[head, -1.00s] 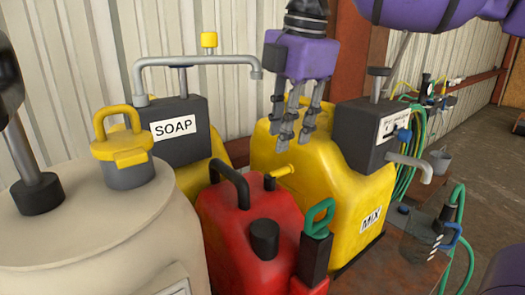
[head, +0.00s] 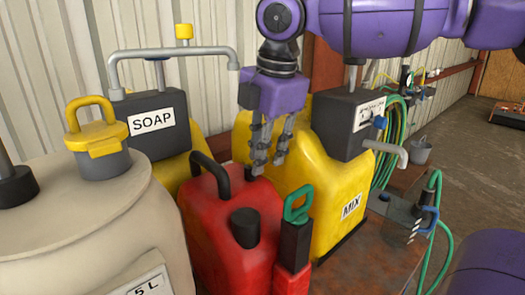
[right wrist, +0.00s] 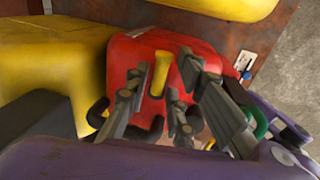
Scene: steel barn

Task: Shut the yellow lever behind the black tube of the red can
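The red can (head: 205,228) stands in the middle of the head view, with a black looped handle (head: 211,172) and a short, thick black tube (head: 245,227) on top. My right gripper (head: 268,160) points down over the can's rear. It hides the yellow lever in the head view. In the right wrist view, the yellow lever (right wrist: 160,73) stands out from the red can (right wrist: 128,55), between the spread fingers of the right gripper (right wrist: 160,92). The fingers are apart, and I see no clear contact with the lever. My left gripper is out of view.
A yellow MIX can (head: 342,190) stands close behind and right. A SOAP can (head: 165,165) and a beige container (head: 75,235) crowd the left. A green-handled black piece (head: 296,235) stands at the red can's front right.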

